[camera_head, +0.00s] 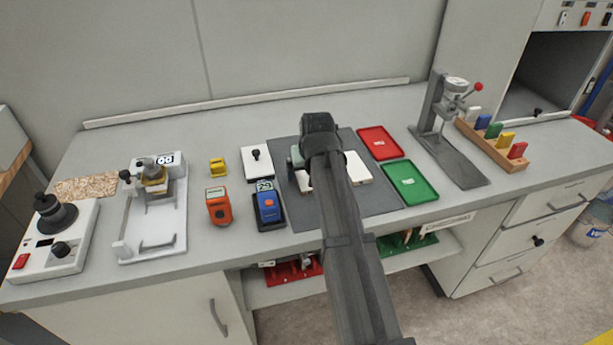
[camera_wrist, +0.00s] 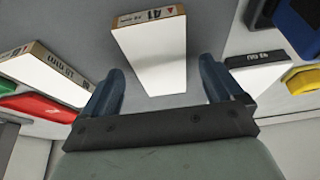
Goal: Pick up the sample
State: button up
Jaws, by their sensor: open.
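My gripper (camera_wrist: 161,68) is open and empty, with a blue-grey finger toward each side of the A1 piece. I cannot tell how high the fingers are above it. Part of a white piece (camera_head: 303,181) shows left of the arm on the dark mat (camera_head: 310,212), below the greenish gripper body. Another white piece (camera_head: 358,168) lies right of the arm, and one labelled 15 mm (camera_wrist: 48,73) shows left in the wrist view.
A white block with a black knob (camera_head: 257,161), a blue device (camera_head: 268,205) and an orange device (camera_head: 219,206) stand left of the mat. A red tray (camera_head: 379,143) and a green tray (camera_head: 410,183) lie on the right. A press stand (camera_head: 447,140) stands farther right.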

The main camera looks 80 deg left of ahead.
aim_at(308, 176)
jog(key=shift+a+f, duration=0.25)
jog(key=shift+f, duration=0.2)
jog(key=c, duration=1.2)
jog(key=shift+w+r, duration=0.1)
jog(key=shift+r, duration=4.95)
